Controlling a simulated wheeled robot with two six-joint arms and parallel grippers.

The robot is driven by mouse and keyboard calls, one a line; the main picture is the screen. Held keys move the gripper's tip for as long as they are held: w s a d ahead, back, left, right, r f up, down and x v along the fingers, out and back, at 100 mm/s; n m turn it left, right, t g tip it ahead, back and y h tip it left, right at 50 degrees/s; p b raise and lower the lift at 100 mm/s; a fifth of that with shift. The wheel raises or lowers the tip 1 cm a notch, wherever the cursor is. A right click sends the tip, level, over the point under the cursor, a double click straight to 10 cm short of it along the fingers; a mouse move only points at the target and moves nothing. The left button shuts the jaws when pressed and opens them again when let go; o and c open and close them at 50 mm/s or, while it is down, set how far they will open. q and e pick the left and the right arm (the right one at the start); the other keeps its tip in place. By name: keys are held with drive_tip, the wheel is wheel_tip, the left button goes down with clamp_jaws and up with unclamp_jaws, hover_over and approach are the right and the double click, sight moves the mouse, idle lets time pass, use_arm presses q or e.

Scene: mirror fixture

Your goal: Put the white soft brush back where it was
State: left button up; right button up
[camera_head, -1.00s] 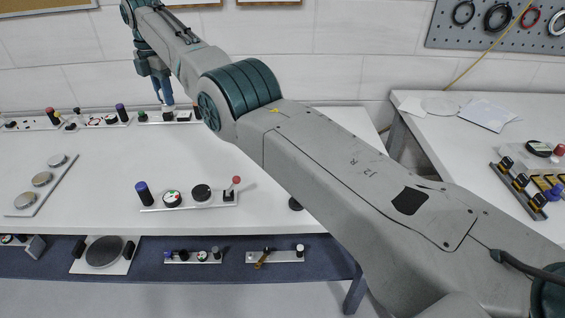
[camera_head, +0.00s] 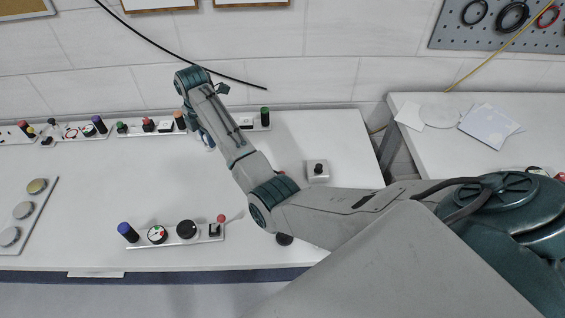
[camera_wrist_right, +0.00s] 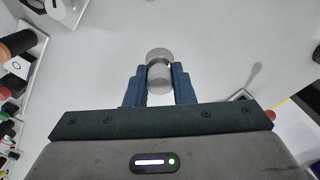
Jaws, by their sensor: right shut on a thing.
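My right gripper (camera_head: 206,138) reaches out over the white table, at the front side of the back row of control strips. In the right wrist view, its blue fingers (camera_wrist_right: 159,78) are closed on a pale grey-white, round-ended piece. I take this to be the white soft brush (camera_wrist_right: 158,57), seen nearly end-on; its bristles cannot be made out. In the head view the held piece is too small and hidden to tell. My left gripper is not in view.
A strip (camera_head: 137,244) with a blue cylinder, gauge, black knob and red-tipped toggle lies near the front edge. Silver discs (camera_head: 23,210) sit on a strip at left. A grey box (camera_head: 317,172) with a black knob stands right of my arm. The table middle is clear.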

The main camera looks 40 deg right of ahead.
drive_tip(key=s+d+r+p, duration=0.1)
drive_tip(key=s+d+p, duration=0.4)
drive_tip(key=s, duration=0.8)
drive_tip(key=s+d+p, duration=0.4)
drive_tip(key=s, duration=0.9)
wheel_tip(320, 180, down, 5)
drive_tip(key=shift+r+p, duration=0.1)
drive_tip(key=shift+p, duration=0.85)
wheel_tip(320, 180, down, 4)
drive_tip(key=shift+p, duration=0.6)
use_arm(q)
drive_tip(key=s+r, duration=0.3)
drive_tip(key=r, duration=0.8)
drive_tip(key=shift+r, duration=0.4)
use_arm(e)
drive_tip(key=shift+w+f, duration=0.1)
drive_tip(key=shift+f, duration=0.4)
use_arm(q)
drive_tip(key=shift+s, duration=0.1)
use_arm(e)
drive_tip(key=o, duration=0.9)
